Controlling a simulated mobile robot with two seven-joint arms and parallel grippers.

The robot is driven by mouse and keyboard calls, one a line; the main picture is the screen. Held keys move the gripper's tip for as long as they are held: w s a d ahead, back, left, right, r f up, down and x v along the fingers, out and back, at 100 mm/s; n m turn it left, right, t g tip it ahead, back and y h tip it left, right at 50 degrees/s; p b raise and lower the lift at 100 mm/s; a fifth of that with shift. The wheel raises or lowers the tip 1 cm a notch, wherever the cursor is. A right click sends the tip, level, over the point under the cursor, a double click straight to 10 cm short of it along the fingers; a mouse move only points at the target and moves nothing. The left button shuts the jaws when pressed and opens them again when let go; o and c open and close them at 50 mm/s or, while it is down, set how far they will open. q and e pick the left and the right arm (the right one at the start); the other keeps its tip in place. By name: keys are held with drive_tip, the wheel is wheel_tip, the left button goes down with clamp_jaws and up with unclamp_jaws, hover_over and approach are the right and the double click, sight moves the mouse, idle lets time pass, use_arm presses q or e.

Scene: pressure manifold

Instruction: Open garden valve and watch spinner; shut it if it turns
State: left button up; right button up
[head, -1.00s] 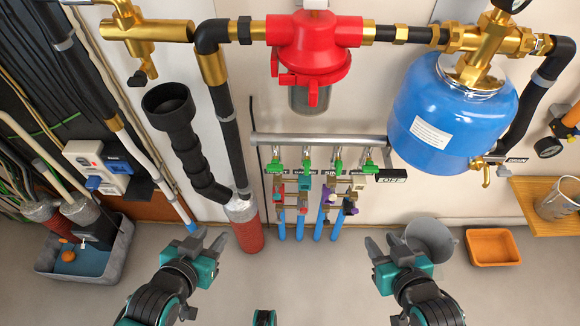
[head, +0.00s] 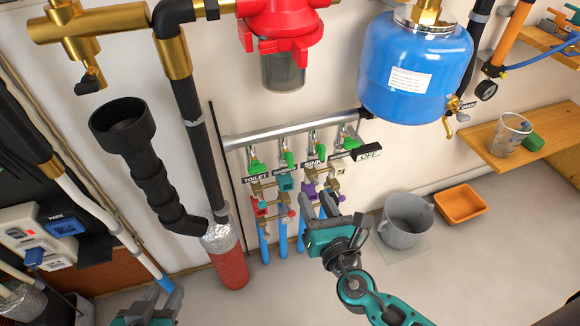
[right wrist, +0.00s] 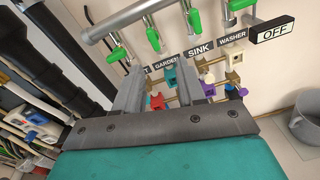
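The garden valve (head: 287,158) is the second green-handled valve from the left on the grey manifold pipe (head: 290,128), above the GARDEN label (head: 285,170). It also shows in the right wrist view (right wrist: 154,40), its green handle hanging down from the pipe. A teal part (head: 285,183) sits below that label; I cannot tell whether it is the spinner. My right gripper (head: 343,212) is in front of the manifold's lower right. Its fingers (right wrist: 157,88) are apart with nothing held, below the valves. My left gripper (head: 160,298) is at the bottom left, partly cut off, its fingers apart.
Toilet, sink and washer valves stand close beside the garden one, with an OFF sign (head: 368,151) at right. A black funnel pipe (head: 140,160) and red-based pipe (head: 228,262) stand left. A grey bucket (head: 405,222) and orange tray (head: 461,202) are right. Floor between is clear.

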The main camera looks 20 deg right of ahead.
sight(292, 161)
drive_tip(key=w+n, duration=0.1)
drive_tip(key=w, duration=0.3)
drive_tip(key=w+n, duration=0.1)
drive_tip(key=w, duration=0.4)
drive_tip(key=w+a+b, duration=0.1)
drive_tip(key=w, duration=0.3)
drive_tip(key=shift+w+a+r+n+t+y, duration=0.1)
drive_tip(key=shift+w+r+n+t+y, duration=0.1)
drive_tip(key=shift+r+n+t+y, duration=0.15)
drive_tip(key=shift+f, duration=0.1)
clamp_jaws()
